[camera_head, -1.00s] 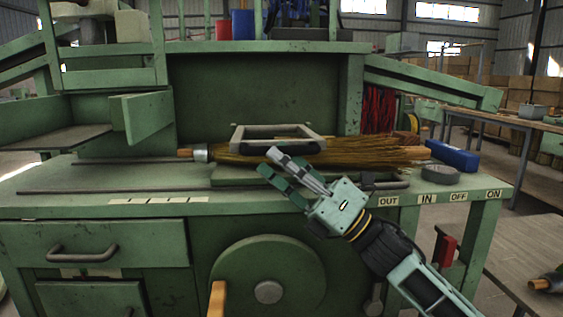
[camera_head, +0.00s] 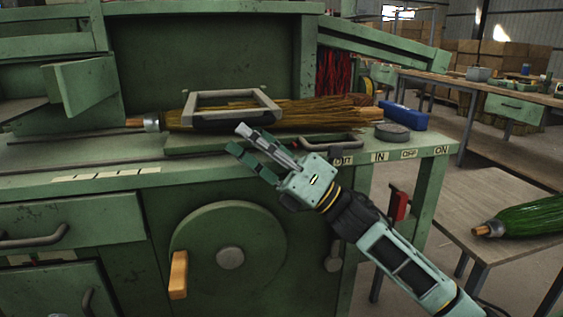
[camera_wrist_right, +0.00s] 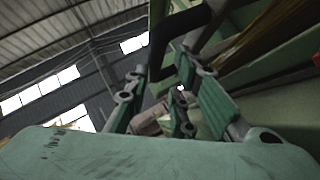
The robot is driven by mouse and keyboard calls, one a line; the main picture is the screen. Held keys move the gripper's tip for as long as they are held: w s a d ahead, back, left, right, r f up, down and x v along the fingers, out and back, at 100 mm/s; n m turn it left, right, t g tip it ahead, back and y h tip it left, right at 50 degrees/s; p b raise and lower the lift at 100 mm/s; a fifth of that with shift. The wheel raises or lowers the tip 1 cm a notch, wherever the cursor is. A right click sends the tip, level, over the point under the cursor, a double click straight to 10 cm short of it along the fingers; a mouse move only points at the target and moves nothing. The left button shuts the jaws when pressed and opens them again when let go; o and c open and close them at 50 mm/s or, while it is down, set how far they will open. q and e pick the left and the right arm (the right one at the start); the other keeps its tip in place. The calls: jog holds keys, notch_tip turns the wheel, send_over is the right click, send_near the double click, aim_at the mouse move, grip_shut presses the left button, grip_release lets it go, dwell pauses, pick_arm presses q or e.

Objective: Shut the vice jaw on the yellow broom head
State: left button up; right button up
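The yellow broom head (camera_head: 335,109) lies sideways on the green bench, its straw bristles pointing right and its metal collar to the left. The vice jaw, a grey metal frame (camera_head: 190,117), sits over the bristles, tilted; I cannot tell whether it presses on them. A dark curved handle (camera_head: 330,141) is at the bench's front edge, just behind my right gripper. My right gripper (camera_head: 243,142) is open and empty in front of the vice, fingers pointing up and left. In the right wrist view its fingers (camera_wrist_right: 172,98) are apart, with a dark bar (camera_wrist_right: 160,45) beyond them. My left gripper is out of view.
A blue block (camera_head: 405,115) and a dark round tin (camera_head: 392,132) are at the bench's right end. A wheel with an orange handle (camera_head: 179,275) is on the bench front. A green broom head (camera_head: 525,216) lies on a side table at right.

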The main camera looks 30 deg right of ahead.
jog(key=v, duration=0.8)
jog(key=shift+s+d, duration=0.15)
jog(key=shift+f, duration=0.1)
